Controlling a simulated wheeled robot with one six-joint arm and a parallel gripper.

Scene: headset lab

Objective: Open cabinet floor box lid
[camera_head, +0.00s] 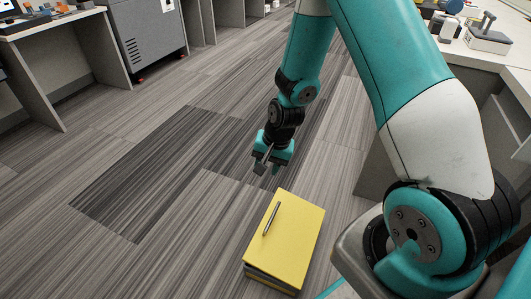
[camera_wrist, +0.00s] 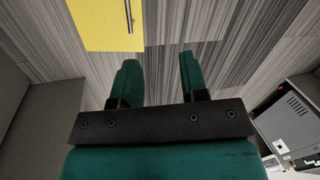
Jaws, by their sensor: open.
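The cabinet floor box (camera_head: 270,285) stands on the floor at the lower middle of the head view. Its flat yellow lid (camera_head: 297,240) is shut and carries a thin metal bar handle (camera_head: 271,218) near its left side. In the wrist view the lid (camera_wrist: 98,22) shows at the top left, with the handle (camera_wrist: 128,14) by its right edge. My gripper (camera_head: 265,168) is open and empty, above the floor just beyond the box's far edge. Its two fingers (camera_wrist: 158,75) are spread apart and do not touch the lid or handle.
A grey wheeled cabinet (camera_head: 147,38) stands at the back left, beside a desk (camera_head: 45,28). A white-topped counter (camera_head: 505,65) runs along the right, close to my arm. The striped floor (camera_head: 150,175) left of the box is clear.

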